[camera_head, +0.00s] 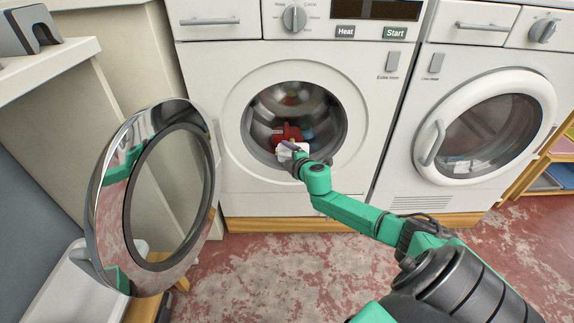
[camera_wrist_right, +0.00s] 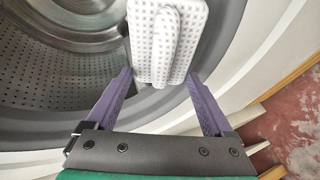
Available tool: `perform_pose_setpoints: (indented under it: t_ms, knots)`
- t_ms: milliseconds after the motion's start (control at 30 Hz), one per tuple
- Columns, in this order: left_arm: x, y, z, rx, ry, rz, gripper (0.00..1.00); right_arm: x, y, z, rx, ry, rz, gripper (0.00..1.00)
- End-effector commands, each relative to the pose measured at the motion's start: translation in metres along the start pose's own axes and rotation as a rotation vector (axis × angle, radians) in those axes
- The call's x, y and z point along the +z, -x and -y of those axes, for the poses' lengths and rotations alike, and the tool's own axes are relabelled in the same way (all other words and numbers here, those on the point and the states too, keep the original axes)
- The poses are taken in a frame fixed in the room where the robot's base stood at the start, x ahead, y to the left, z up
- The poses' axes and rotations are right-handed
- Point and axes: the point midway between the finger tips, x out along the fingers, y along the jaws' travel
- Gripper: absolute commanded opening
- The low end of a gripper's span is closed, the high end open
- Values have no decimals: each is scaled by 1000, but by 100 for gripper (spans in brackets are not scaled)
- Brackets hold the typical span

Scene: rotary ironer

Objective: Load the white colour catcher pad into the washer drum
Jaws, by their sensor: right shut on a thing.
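The white colour catcher pad (camera_head: 285,150) is at the mouth of the open washer drum (camera_head: 270,108). In the right wrist view the pad (camera_wrist_right: 143,62) is dotted, with a raised rounded ridge along it. My right gripper (camera_head: 294,151) is shut on the pad, its purple fingers at the pad's two sides (camera_wrist_right: 159,77). Perforated drum wall (camera_wrist_right: 60,75) shows to the left of the pad in that view. My left gripper is not in view.
A red item (camera_head: 286,132) and a bluish item (camera_head: 308,133) lie inside the drum. The washer's round door (camera_head: 105,190) stands open at the left. A second machine with a shut door (camera_head: 424,150) stands at the right. The floor in front is clear.

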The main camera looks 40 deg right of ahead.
Motion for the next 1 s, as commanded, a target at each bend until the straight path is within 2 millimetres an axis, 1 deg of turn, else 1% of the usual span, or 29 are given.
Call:
perform_pose_setpoints:
  t_ms: [100,433,633,733,833,1000]
  knots:
    - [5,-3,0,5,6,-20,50,5,-14,-4,2,-2,1,33]
    - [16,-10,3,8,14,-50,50,20,-49,-20,3,-1,1,33]
    - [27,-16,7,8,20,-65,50,28,-70,-29,4,-2,0,33]
    - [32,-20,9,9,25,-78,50,32,-82,-30,0,-1,-1,33]
    - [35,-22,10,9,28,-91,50,36,-89,-34,0,-1,0,33]
    - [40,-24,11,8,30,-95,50,38,-93,-39,2,1,-1,33]
